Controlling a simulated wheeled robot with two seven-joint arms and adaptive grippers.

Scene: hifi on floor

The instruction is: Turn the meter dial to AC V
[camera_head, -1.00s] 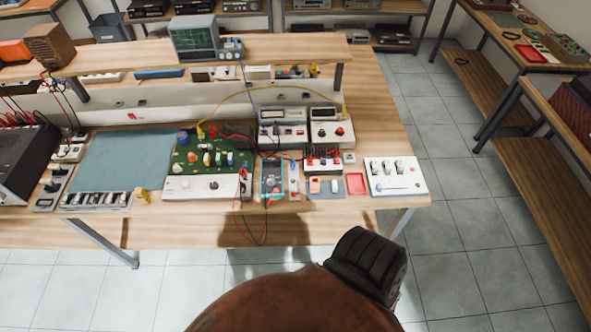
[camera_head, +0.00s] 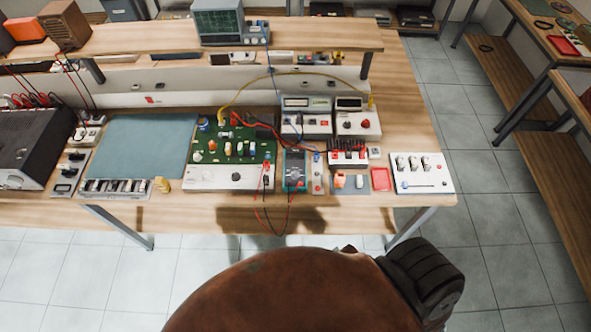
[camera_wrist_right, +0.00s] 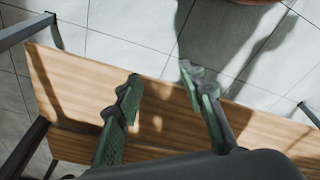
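The meter (camera_head: 294,170) is a small teal-edged handheld unit lying near the front edge of the workbench. Its dark face and dial are too small to read, so I cannot tell the dial's setting. Red and dark leads run close to it. My right gripper (camera_wrist_right: 160,75) shows in the right wrist view with its two green-padded fingers apart and nothing between them. A wooden surface and the tiled floor lie beyond the fingers; the meter is not in that view. Neither gripper shows in the head view.
Left of the meter is a green circuit board (camera_head: 233,139). Behind it stand bench instruments (camera_head: 306,117). To its right are a red tray (camera_head: 380,179) and a white switch panel (camera_head: 423,174). The blue-grey mat (camera_head: 147,147) is bare. Loose leads hang over the front edge.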

